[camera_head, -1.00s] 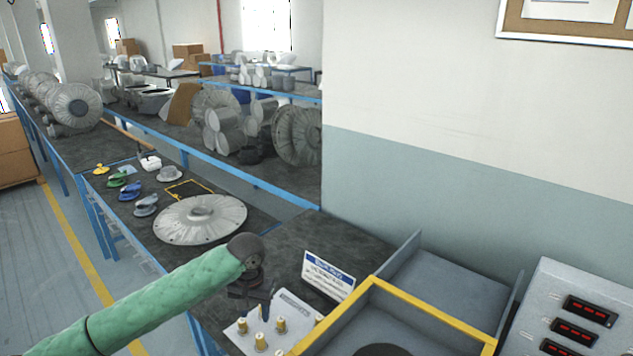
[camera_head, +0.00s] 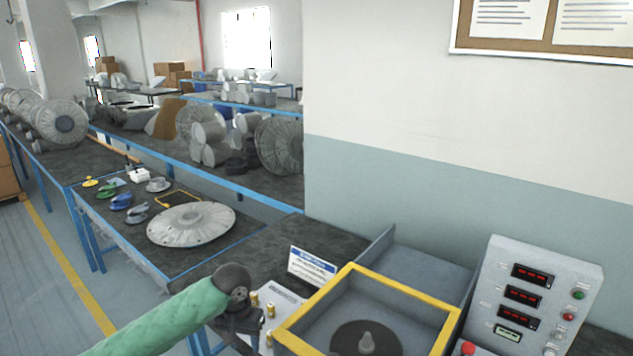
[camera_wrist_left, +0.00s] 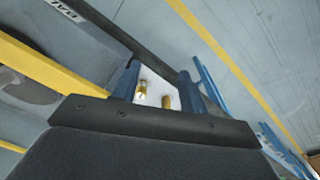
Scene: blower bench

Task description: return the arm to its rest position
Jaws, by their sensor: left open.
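My left arm comes in from the bottom left of the head view in a green padded sleeve. Its gripper (camera_head: 250,334) hangs over the white plate with small brass fittings, beside the yellow-rimmed box. In the left wrist view the two blue-grey fingers (camera_wrist_left: 160,84) stand apart with nothing held between them. Beyond them show the white plate (camera_wrist_left: 153,88) and brass fittings (camera_wrist_left: 142,91). The fingertips are small and partly cut off in the head view. My right gripper is not in view.
A yellow-rimmed box (camera_head: 452,320) with a dark disc (camera_head: 345,338) inside stands right of the gripper. Behind are a small sign (camera_head: 312,266) and a grey tray (camera_head: 425,276). A control panel (camera_head: 545,290) stands right. A large grey disc (camera_head: 192,224) lies on the left bench.

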